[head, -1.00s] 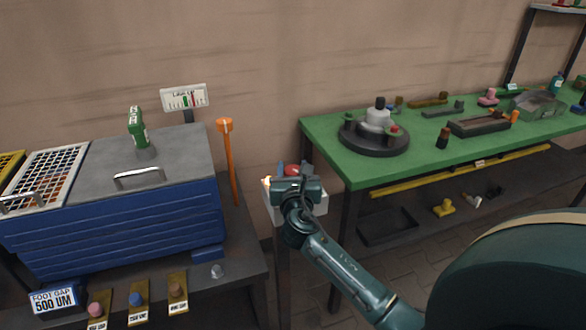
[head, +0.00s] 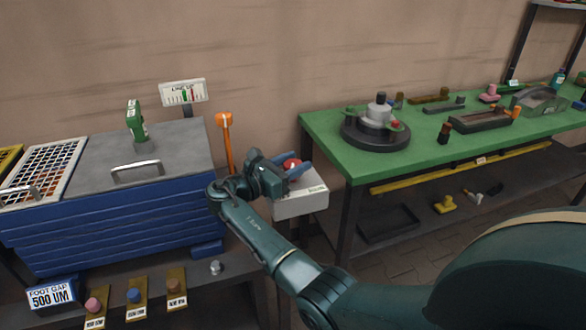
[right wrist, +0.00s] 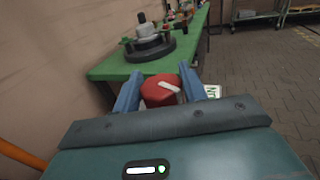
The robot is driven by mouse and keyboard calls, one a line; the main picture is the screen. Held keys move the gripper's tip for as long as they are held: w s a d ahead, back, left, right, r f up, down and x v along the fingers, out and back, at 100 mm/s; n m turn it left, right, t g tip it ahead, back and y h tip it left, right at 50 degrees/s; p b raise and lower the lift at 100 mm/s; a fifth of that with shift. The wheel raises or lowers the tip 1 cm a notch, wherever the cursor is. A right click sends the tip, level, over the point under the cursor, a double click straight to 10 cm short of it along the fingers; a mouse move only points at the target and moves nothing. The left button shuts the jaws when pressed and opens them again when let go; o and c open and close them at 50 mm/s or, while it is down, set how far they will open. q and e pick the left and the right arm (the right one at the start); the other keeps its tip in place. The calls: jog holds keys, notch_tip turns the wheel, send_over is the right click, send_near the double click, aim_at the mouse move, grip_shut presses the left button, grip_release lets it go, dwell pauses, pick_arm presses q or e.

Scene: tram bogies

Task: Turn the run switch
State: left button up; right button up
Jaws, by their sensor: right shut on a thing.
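The run switch is a red round knob with a pale pointer bar; it shows in the right wrist view (right wrist: 160,90) between my fingers and in the head view (head: 291,164). It sits on top of a light grey box (head: 301,205) on a post. My right gripper (head: 289,171) reaches the knob from the left, and its blue fingers, also in the right wrist view (right wrist: 158,92), are shut on it. In the right wrist view the pointer bar slants down to the right. My left gripper is not in view.
A blue slatted tank (head: 120,222) with a grey lid stands at the left. An orange lever (head: 226,145) rises behind my right arm. A green workbench (head: 345,160) with a round black fixture (head: 375,136) stands at the right. The paved floor between them is narrow.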

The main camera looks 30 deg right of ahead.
jog(key=shift+f+m+g+b, duration=0.2)
jog(key=shift+m+g+b, duration=0.55)
jog(key=shift+g, duration=0.35)
jog(key=shift+m+g+b, duration=0.25)
jog(key=shift+g+b, duration=0.05)
jog(key=shift+g, duration=0.2)
jog(key=shift+r+m+g+b, duration=0.1)
jog(key=shift+m+g+b, duration=0.45)
jog(key=shift+g, duration=0.25)
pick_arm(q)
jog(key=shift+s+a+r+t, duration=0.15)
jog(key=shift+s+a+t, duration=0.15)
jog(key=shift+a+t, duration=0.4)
pick_arm(e)
jog(key=shift+g, duration=0.3)
jog(key=o, duration=1)
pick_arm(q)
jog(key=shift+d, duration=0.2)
